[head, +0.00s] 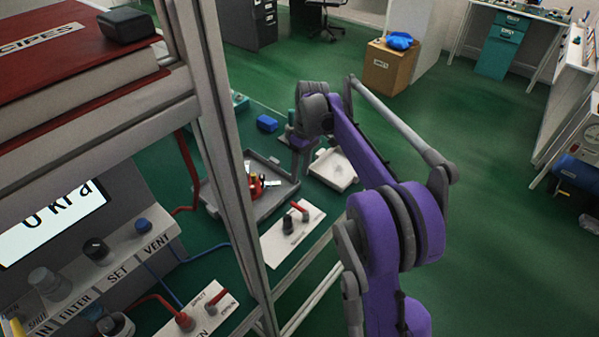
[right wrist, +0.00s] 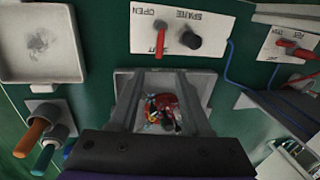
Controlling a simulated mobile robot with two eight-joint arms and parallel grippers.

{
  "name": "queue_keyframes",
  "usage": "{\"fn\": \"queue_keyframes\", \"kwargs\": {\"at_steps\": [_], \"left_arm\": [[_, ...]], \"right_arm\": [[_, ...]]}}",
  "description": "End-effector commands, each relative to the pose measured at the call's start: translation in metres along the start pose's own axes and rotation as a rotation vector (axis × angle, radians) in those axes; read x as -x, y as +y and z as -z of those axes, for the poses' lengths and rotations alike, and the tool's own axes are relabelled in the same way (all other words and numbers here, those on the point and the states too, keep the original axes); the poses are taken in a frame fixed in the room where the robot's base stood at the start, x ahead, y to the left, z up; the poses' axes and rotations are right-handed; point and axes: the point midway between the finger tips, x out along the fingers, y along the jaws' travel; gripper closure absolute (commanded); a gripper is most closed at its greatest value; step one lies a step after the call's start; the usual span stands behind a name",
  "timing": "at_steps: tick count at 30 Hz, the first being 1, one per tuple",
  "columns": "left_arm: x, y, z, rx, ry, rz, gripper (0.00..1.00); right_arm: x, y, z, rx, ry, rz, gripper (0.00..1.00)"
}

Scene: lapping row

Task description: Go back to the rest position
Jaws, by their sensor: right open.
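My right gripper (head: 300,160) hangs at the end of the purple arm, pointing down near the grey tray (head: 280,201) in the head view. In the right wrist view its two grey fingers stand apart, so the gripper (right wrist: 158,88) is open. Between and beyond the fingers lies the tray (right wrist: 205,84) with a red item and small coloured bits (right wrist: 163,110) in it. I see nothing held between the fingers. My left gripper is in neither view.
A grey metal frame post (head: 232,150) stands close left of my right arm. A white panel with a red lever (head: 292,232) and a white shallow tray (head: 334,170) are near the gripper. Two handled tools (right wrist: 45,135) stand at left in the wrist view. Green floor (head: 500,200) is open at right.

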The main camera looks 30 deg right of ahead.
Motion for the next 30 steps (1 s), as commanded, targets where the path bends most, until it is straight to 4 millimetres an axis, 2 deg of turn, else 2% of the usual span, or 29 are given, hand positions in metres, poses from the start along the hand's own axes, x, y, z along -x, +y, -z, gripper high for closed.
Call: {"fn": "queue_keyframes", "kwargs": {"at_steps": [8, 11, 14, 17, 21, 26, 30], "left_arm": [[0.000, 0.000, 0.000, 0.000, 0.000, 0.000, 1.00], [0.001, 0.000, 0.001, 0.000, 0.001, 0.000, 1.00], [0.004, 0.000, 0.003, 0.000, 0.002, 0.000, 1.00], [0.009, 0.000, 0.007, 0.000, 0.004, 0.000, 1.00], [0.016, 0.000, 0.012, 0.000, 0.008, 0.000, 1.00], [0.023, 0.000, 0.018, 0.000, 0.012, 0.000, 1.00], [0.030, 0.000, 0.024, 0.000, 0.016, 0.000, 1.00]], "right_arm": [[0.000, 0.000, 0.000, 0.000, 0.000, 0.000, 0.52], [0.003, -0.008, -0.002, -0.005, 0.006, -0.010, 0.52], [0.009, -0.030, -0.007, -0.021, 0.024, -0.038, 0.52], [0.016, -0.061, -0.019, -0.050, 0.059, -0.083, 0.52], [0.019, -0.109, -0.045, -0.096, 0.128, -0.148, 0.52], [0.012, -0.155, -0.083, -0.145, 0.221, -0.206, 0.52], [-0.004, -0.189, -0.118, -0.183, 0.313, -0.241, 0.52]]}}
